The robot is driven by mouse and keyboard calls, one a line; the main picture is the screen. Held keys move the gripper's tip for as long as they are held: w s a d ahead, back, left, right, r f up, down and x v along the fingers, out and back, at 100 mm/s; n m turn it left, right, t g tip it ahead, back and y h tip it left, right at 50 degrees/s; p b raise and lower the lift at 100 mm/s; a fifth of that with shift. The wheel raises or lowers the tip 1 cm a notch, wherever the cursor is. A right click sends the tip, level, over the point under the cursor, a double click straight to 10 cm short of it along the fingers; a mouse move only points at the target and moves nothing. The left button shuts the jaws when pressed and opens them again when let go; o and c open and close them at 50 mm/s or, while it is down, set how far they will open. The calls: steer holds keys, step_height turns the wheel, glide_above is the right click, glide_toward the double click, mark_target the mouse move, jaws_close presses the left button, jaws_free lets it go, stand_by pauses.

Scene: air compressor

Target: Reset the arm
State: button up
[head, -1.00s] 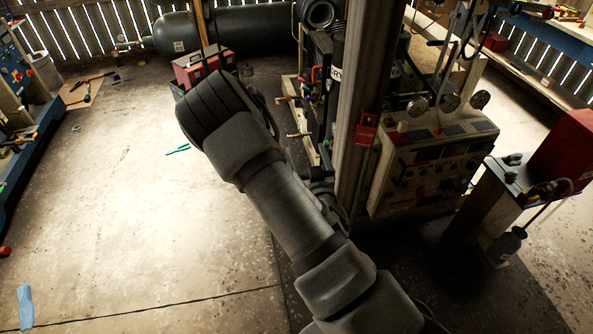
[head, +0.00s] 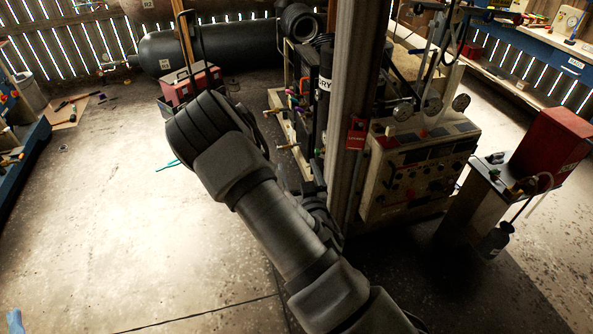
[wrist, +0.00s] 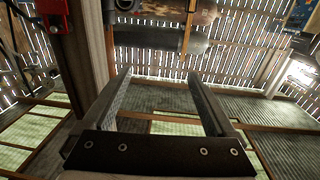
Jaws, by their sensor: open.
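My arm (head: 275,225) reaches up from the bottom of the head view, bent at a dark joint near the red toolbox. My gripper (wrist: 160,92) shows in the wrist view, with its two fingers apart and nothing between them. It points toward a plank wall and slatted, panelled surfaces, clear of any object. In the head view the gripper itself is hidden or cannot be made out behind the arm.
A post (head: 350,110) and a control cabinet (head: 420,170) stand close right of my arm. A red toolbox (head: 190,83) and a dark tank (head: 215,48) are behind. A red box (head: 550,145) stands on a right-hand stand. The left floor (head: 90,220) is mostly clear.

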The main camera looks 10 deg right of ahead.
steer(key=s+r+m+g, duration=0.2)
steer(key=s+r+g, duration=0.2)
steer(key=r, duration=0.3)
steer(key=s+r+m+g, duration=0.1)
steer(key=s+r+g, duration=0.35)
steer(key=r, duration=0.35)
steer(key=s+r+n+g, duration=0.1)
steer(key=s+r+g, duration=0.1)
steer(key=s, duration=0.7)
steer(key=s+r+n+g, duration=0.2)
steer(key=s+r, duration=0.2)
steer(key=s, duration=0.6)
steer(key=shift+s+r, duration=0.15)
steer(key=shift+r, duration=0.05)
stand_by(0.6)
